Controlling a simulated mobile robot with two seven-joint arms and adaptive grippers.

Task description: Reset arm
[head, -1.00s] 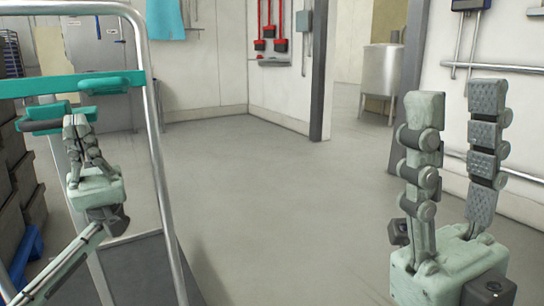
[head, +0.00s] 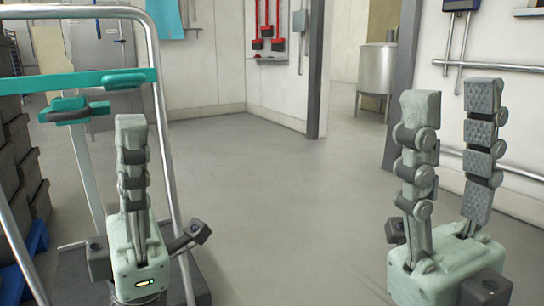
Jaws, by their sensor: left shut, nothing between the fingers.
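My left gripper (head: 131,122) stands upright at the left of the head view, its fingers pointing up and together. It is shut and holds nothing. It stands in front of the metal-framed cart. My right gripper (head: 450,92) is upright at the right, its two fingers wide apart with nothing between them. Both grippers are clear of the floor.
The cart's metal tube frame (head: 158,75) with a teal bar (head: 60,85) is close behind my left gripper. Dark stacked crates (head: 22,150) stand at the far left. Grey floor (head: 280,200) is open in the middle. A metal tank (head: 376,68) stands at the back.

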